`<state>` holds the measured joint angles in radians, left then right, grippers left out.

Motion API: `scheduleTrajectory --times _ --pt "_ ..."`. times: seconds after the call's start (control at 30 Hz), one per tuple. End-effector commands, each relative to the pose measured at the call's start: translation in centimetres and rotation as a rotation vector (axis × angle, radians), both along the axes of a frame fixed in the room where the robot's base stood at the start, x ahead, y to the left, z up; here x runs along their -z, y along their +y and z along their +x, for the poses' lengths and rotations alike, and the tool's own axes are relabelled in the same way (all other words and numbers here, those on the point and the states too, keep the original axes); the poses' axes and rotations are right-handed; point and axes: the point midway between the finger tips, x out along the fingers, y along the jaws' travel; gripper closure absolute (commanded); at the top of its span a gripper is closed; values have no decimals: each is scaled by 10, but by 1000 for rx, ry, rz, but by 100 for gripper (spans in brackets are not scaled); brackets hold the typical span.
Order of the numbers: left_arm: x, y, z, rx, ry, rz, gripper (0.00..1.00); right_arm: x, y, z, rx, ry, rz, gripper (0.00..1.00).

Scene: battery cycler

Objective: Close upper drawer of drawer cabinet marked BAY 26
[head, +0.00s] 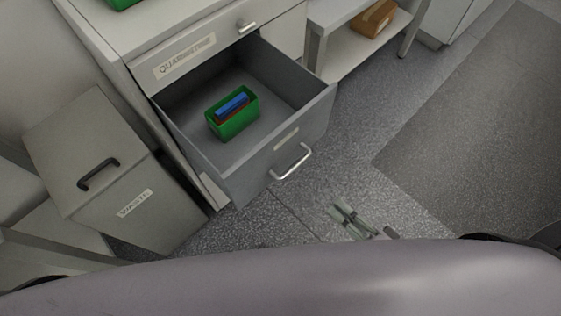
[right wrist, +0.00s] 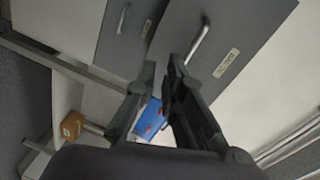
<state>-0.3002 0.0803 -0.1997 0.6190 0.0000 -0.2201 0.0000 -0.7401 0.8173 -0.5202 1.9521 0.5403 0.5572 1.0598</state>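No label reading BAY 26 is legible. In the head view, a light cabinet (head: 95,28) has a shut front marked QUARANTINE (head: 185,57) with a bar handle (head: 247,27). Below that front, a grey drawer (head: 255,170) stands pulled out, with a metal handle (head: 292,163). My right gripper (head: 340,208) is low in front of this drawer, to its lower right, apart from it. In the right wrist view its fingers (right wrist: 160,68) are a little apart and nothing shows held. Grey fronts with handles (right wrist: 198,40) and a small label (right wrist: 227,62) lie beyond them. My left gripper is out of view.
A green bin (head: 238,122) with blue and red items sits in the open drawer. A grey WASTE bin (head: 150,215) stands left of it. A shelf with a cardboard box (head: 373,18) is at the back. The floor at right, with a dark mat (head: 480,130), is clear.

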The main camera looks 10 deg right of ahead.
Motion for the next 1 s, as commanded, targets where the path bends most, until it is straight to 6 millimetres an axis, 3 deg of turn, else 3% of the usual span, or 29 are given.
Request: scheduleTrajectory --times 0.03,0.1,0.23,0.37,0.8,1.0 --pt "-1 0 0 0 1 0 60 -23 7 -5 -10 10 78 96" --pt "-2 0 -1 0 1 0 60 -45 13 -9 -14 21 165 100" --pt "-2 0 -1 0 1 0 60 -64 19 -11 -18 34 241 100" --pt "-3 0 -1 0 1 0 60 -66 26 -2 -16 31 250 100" --pt "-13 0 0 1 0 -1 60 -67 81 69 -16 29 247 100" --pt "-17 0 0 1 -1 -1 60 -66 98 91 -17 32 244 100"
